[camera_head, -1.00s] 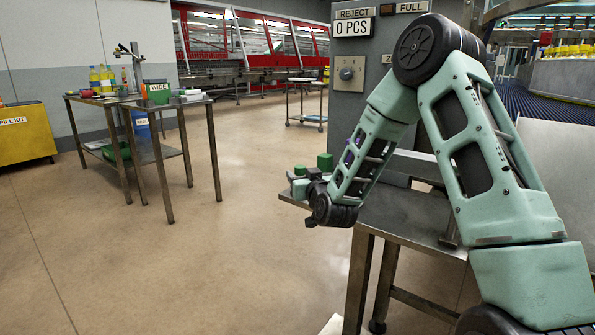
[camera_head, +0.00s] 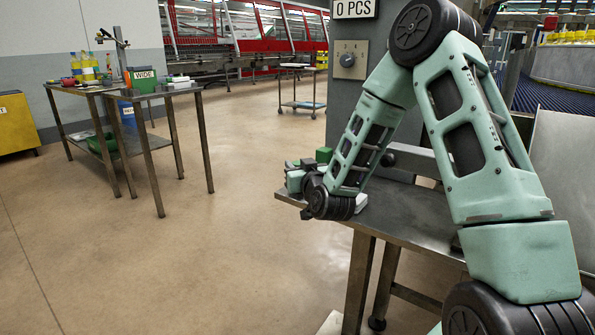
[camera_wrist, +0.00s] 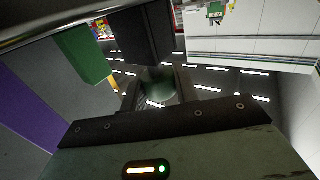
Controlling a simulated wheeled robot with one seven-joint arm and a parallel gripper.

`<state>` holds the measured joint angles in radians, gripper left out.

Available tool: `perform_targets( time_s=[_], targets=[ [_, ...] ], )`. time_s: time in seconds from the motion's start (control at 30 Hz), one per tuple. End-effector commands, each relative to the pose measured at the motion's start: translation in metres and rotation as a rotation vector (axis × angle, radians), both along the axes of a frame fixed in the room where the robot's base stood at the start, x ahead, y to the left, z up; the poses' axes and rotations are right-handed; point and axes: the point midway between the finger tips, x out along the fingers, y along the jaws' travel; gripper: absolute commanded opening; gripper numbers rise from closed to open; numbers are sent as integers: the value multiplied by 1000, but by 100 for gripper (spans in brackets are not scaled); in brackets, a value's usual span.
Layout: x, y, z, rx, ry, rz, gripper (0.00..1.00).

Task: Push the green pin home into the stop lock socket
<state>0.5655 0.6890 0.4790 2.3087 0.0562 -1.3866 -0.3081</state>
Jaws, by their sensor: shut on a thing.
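My gripper shows in the head view at the left end of the near metal table, largely hidden behind my wrist. A green block (camera_head: 324,155) stands just beyond it, with duller green parts lower to its left. In the wrist view a dark finger of my gripper (camera_wrist: 148,38) comes down from the top edge, next to a bright green block (camera_wrist: 88,55), likely the green pin's head. The pin's shaft and the stop lock socket are not discernible. I cannot tell how deep the pin sits.
The near metal table (camera_head: 410,215) has bare top to the right of my wrist. A grey panel with a knob (camera_head: 347,60) rises behind it. A second table (camera_head: 150,95) with bottles and a green box stands left. Open floor lies between. A purple surface (camera_wrist: 25,105) is left in the wrist view.

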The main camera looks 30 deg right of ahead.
Motion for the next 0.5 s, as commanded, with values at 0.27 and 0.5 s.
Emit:
perform_targets(
  time_s=[0.27, 0.5],
  targets=[
    [0, 0, 7, -1, -2, 1, 7],
    [0, 1, 51, -3, -4, 2, 7]
  ],
)
